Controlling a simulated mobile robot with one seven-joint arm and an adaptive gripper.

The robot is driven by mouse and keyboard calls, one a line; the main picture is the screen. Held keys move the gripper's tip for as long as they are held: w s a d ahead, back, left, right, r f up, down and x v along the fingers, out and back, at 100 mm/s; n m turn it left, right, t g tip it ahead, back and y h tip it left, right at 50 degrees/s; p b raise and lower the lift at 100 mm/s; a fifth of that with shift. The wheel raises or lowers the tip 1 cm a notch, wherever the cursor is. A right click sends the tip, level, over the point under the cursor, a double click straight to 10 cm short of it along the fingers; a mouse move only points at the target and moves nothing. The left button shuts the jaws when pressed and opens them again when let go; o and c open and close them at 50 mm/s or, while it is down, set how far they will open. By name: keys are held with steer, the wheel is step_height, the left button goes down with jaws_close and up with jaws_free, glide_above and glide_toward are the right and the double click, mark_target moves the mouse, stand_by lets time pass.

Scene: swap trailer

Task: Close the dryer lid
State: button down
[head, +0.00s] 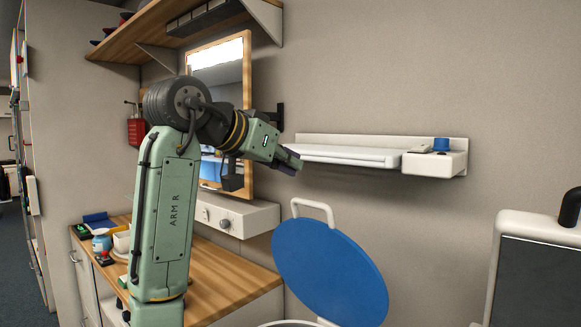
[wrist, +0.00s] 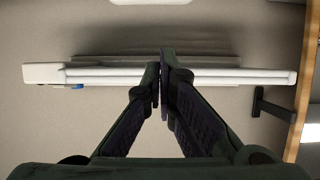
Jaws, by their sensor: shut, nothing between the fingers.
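The dryer lid (head: 330,270) is a round blue disc with a white loop handle (head: 312,210) on its top edge. It stands raised and tilted in the lower middle of the head view. Part of a white rim (head: 290,323) shows below it; the rest of the dryer's body is cut off by the picture edge. My gripper (head: 297,165) is above the lid, apart from it, near the left end of the wall unit. In the wrist view my gripper (wrist: 161,75) has its fingers together with nothing between them. I cannot identify the lid in the wrist view.
A white wall unit (head: 345,155) with a blue knob (head: 441,145) is beside my gripper; it spans the wrist view (wrist: 215,76). A wood-framed mirror (head: 246,100) and wooden counter (head: 225,275) are at left. A white-framed dark panel (head: 535,280) stands at right.

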steer(key=w+d+f+p, duration=0.2)
steer(key=w+f, duration=0.1)
steer(key=w+d+f+p, duration=0.1)
steer(key=f, duration=0.1)
steer(key=shift+w+d+p, duration=0.2)
steer(key=shift+w+p, duration=0.1)
steer(key=shift+w, duration=0.1)
steer(key=shift+s+a+f, duration=0.2)
steer(key=shift+s+f, duration=0.15)
steer(key=shift+s, duration=0.1)
